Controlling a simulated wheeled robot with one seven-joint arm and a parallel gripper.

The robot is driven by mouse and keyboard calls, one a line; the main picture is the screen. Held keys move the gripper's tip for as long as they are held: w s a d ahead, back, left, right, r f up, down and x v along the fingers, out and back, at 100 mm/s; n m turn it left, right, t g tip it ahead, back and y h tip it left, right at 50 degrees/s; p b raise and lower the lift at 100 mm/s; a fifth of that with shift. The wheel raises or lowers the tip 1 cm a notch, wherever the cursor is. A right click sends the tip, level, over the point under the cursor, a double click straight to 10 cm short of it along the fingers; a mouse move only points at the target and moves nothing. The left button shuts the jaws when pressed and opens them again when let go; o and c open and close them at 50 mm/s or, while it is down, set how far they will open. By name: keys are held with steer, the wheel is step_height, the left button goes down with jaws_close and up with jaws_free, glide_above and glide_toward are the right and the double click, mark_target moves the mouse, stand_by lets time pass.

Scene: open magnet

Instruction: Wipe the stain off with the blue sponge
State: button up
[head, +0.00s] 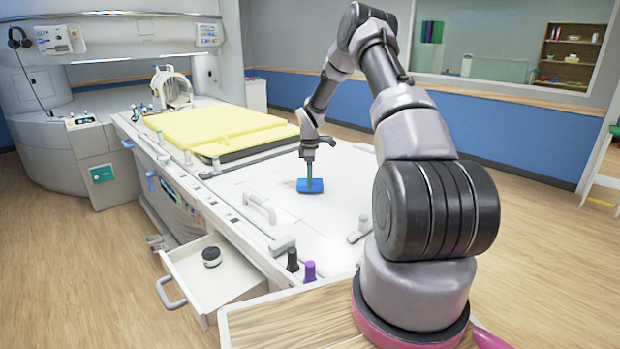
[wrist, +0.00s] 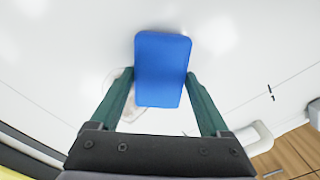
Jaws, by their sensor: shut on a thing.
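The blue sponge (head: 310,186) is between the fingers of my gripper (head: 309,176), low over the white table top (head: 262,180). In the wrist view the sponge (wrist: 162,68) sits between the two green fingers of my gripper (wrist: 160,76), which is shut on it. I cannot tell for sure whether the sponge touches the surface. A faint greyish stain (head: 287,183) shows just left of the sponge in the head view. A pale brownish mark (wrist: 128,113) shows beside the left finger in the wrist view, partly hidden by finger and sponge.
A yellow pad (head: 215,128) lies on the table behind. A white handle (head: 260,208) stands up at the left edge. A black bottle (head: 292,260) and a purple bottle (head: 309,271) stand at the near edge. An open drawer (head: 245,279) holds a dark jar (head: 211,257).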

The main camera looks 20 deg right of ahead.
mark_target(303, 178)
steer(key=shift+f, duration=0.45)
steer(key=shift+w, duration=0.15)
steer(key=shift+w+a+r, duration=0.1)
steer(key=shift+w+a, duration=0.25)
steer(key=shift+w, duration=0.45)
steer(key=shift+w+a, duration=0.35)
steer(key=shift+w, duration=0.4)
steer(key=shift+w+a, duration=0.35)
steer(key=shift+w, duration=0.55)
steer(key=shift+w+a, duration=0.35)
steer(key=shift+w, duration=0.5)
steer(key=shift+w+a, duration=0.35)
steer(key=shift+w, duration=0.5)
steer(key=shift+w+a, duration=0.35)
steer(key=shift+w, duration=0.5)
steer(key=shift+w+a, duration=0.35)
steer(key=shift+w, duration=0.45)
steer(key=shift+w+a, duration=0.3)
steer(key=shift+w, duration=0.45)
